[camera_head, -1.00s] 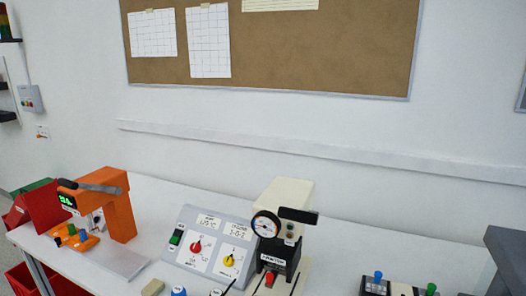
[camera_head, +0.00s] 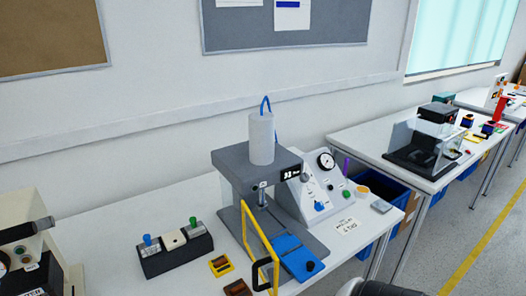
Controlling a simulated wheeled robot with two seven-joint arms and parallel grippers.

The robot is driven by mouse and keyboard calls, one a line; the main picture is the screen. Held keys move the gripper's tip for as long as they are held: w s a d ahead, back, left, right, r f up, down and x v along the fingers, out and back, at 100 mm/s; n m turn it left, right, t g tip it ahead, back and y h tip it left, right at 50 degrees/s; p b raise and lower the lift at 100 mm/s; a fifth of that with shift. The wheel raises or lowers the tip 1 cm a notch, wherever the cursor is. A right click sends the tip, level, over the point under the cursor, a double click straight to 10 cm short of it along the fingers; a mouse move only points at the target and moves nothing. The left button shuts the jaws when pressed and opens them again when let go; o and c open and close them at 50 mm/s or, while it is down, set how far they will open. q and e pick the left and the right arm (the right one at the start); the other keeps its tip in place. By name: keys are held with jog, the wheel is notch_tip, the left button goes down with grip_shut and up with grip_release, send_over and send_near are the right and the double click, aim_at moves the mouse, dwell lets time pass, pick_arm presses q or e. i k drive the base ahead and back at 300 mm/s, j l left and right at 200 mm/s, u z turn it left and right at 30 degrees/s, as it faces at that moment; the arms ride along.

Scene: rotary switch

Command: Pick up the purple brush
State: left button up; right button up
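A thin purple upright shape (camera_head: 346,167) shows just behind the right side of the grey control panel with a gauge (camera_head: 322,190). It may be the purple brush's handle; its lower part is hidden by the panel, and it is too small to tell more.
A grey press with a yellow frame (camera_head: 236,172) stands on the white bench (camera_head: 110,225). A box with blue and green knobs (camera_head: 178,249) sits left of it. A blue bin (camera_head: 384,190) stands between this bench and a second bench (camera_head: 360,137) at right.

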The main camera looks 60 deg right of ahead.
aim_at(344, 170)
jog(key=l+z, duration=0.1)
jog(key=z, duration=1.4)
jog(key=i+l, duration=0.1)
jog(key=l, duration=0.3)
jog(key=i+l+z, duration=0.15)
jog(key=l, duration=0.6)
jog(key=i+l+z, duration=0.1)
jog(key=l, duration=0.25)
jog(key=i+l+z, duration=0.1)
jog(key=i+l, duration=0.15)
jog(key=l, duration=0.1)
